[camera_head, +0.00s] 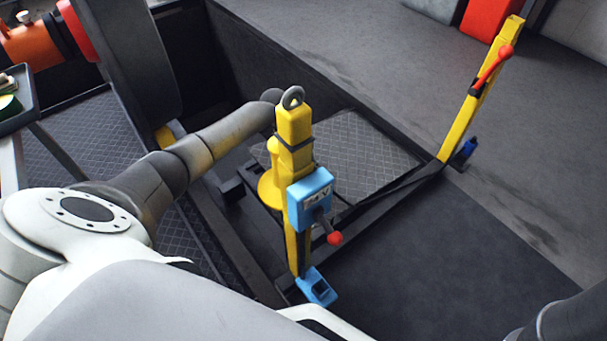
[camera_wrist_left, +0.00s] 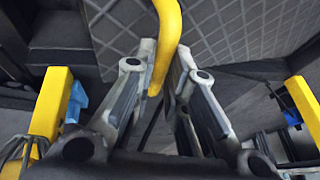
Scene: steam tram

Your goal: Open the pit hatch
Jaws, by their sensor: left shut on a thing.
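The pit hatch is a grey diamond-patterned plate (camera_head: 372,160) behind the yellow post in the head view; its pattern also fills the top of the left wrist view (camera_wrist_left: 235,30). I cannot tell whether it lies flat or is slightly raised. A curved yellow handle (camera_wrist_left: 168,35) stands out in front of the plate. My left gripper (camera_wrist_left: 166,65) is shut on this handle, with one finger on each side. In the head view my left arm reaches in from the left, and its gripper is hidden behind the post. My right gripper is not in view.
A yellow post (camera_head: 294,130) with a ring on top and a blue box (camera_head: 311,198) with a red-knobbed lever stands close to my left arm. Another yellow post (camera_head: 470,105) with a red lever (camera_head: 492,68) stands right. Dark floor (camera_head: 430,260) at front right is clear.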

